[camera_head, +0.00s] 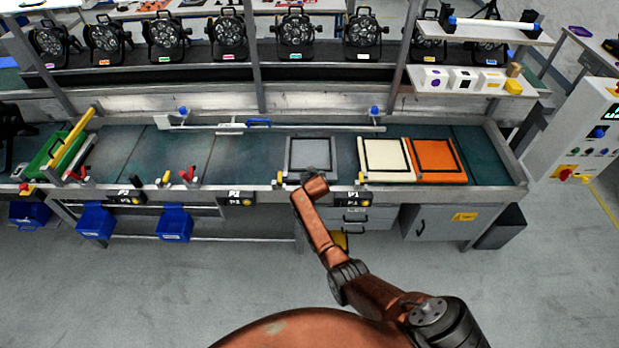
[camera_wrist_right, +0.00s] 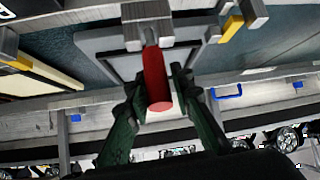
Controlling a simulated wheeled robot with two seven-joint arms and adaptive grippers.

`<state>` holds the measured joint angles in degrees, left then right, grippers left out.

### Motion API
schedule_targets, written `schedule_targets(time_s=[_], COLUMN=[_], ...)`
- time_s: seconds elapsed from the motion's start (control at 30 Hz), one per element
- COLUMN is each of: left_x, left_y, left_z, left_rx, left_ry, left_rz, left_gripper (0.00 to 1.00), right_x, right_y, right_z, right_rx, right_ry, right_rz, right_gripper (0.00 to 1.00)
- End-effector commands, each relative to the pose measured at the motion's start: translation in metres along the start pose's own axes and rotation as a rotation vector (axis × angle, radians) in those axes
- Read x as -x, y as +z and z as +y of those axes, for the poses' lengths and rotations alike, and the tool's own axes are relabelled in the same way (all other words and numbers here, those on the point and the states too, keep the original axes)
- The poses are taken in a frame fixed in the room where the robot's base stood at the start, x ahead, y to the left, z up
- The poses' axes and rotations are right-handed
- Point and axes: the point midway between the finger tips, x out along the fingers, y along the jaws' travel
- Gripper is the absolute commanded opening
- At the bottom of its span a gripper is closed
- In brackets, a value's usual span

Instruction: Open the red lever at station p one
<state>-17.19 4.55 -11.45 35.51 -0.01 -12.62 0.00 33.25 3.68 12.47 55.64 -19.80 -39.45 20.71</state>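A red lever (camera_wrist_right: 155,78) on a grey mount (camera_wrist_right: 147,30) shows in the right wrist view, its round end pointing towards the camera. My right gripper (camera_wrist_right: 160,92) has its dark green fingers on either side of the lever, very close to it. I cannot tell whether the fingertips press on it. In the head view my right arm reaches to the bench's front edge, with its end (camera_head: 313,187) by the grey framed plate (camera_head: 310,155) and left of a station label (camera_head: 353,199). The arm hides this lever there. My left gripper is not in view.
Other red levers (camera_head: 188,174) stand along the bench's front edge to the left. Cream (camera_head: 387,175) and orange (camera_head: 440,176) framed panels lie right of the grey plate. Par cans (camera_head: 297,35) line the rack behind. Blue bins (camera_head: 174,225) hang below the bench.

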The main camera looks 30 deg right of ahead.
Motion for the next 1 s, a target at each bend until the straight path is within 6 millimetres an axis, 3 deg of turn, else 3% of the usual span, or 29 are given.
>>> schedule_targets(time_s=[0.17,0.57,0.77,1.0], left_x=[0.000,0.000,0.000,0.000], left_y=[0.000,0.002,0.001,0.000], left_z=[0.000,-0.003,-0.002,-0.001], left_rx=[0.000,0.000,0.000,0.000], left_ry=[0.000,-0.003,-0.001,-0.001], left_rz=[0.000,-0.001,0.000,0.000], left_gripper=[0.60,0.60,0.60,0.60], right_x=[-0.001,0.003,0.024,0.064], right_y=[0.006,0.008,0.009,0.007], right_z=[0.002,0.002,0.002,0.002], right_rx=[-0.001,-0.003,-0.004,-0.003], right_ry=[0.002,0.003,0.002,0.002], right_rz=[-0.009,-0.013,-0.013,-0.011], right_gripper=[0.35,0.35,0.35,0.35])
